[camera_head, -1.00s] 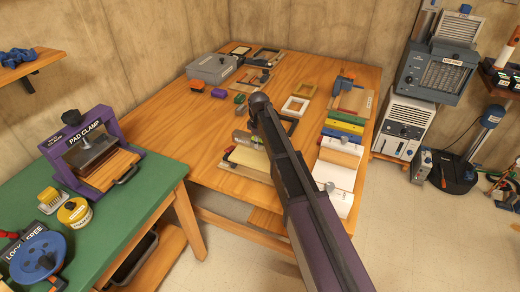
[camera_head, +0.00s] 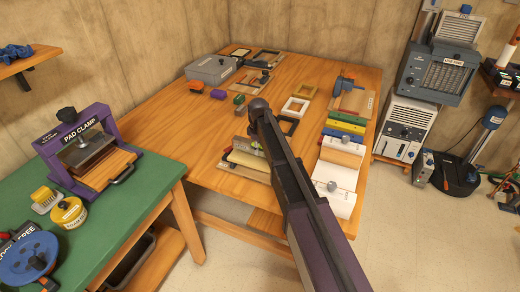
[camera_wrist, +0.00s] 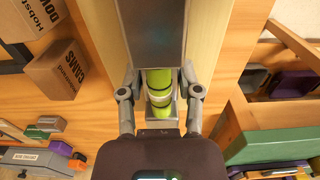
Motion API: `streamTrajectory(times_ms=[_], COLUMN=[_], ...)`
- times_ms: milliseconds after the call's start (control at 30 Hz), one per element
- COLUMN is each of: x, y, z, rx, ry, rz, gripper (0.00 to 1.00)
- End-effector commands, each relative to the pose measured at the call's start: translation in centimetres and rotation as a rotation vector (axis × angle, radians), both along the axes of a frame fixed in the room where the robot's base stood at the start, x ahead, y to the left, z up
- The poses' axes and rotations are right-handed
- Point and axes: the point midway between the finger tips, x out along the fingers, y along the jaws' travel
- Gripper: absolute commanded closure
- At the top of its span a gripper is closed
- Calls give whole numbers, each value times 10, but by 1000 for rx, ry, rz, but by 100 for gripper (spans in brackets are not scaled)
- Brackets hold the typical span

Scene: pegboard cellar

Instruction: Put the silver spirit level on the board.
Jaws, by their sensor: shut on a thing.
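The silver spirit level (camera_wrist: 153,28), a grey bar with a bright green vial, lies between the fingers of my gripper (camera_wrist: 160,100) in the wrist view. My gripper is shut on it. A cream strip (camera_wrist: 207,45) lies beneath the level in the wrist view. Whether the level touches it, I cannot tell. My arm hides part of the board and most of my gripper in the head view.
A green bench (camera_head: 110,205) with a pad clamp (camera_head: 80,150) stands at the left. The table's left middle is clear.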

Motion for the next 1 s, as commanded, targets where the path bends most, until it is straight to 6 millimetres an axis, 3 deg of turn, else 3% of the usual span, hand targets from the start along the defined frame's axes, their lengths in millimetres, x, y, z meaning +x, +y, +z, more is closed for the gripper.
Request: streamTrajectory(times_ms=[500, 533, 633, 1000], x=[0, 0, 0, 0], y=[0, 0, 0, 0], z=[-11, -10, -10, -9], rx=[0, 0, 0, 0], ry=[0, 0, 0, 0], rz=[0, 0, 0, 0], gripper=[100, 49, 21, 21])
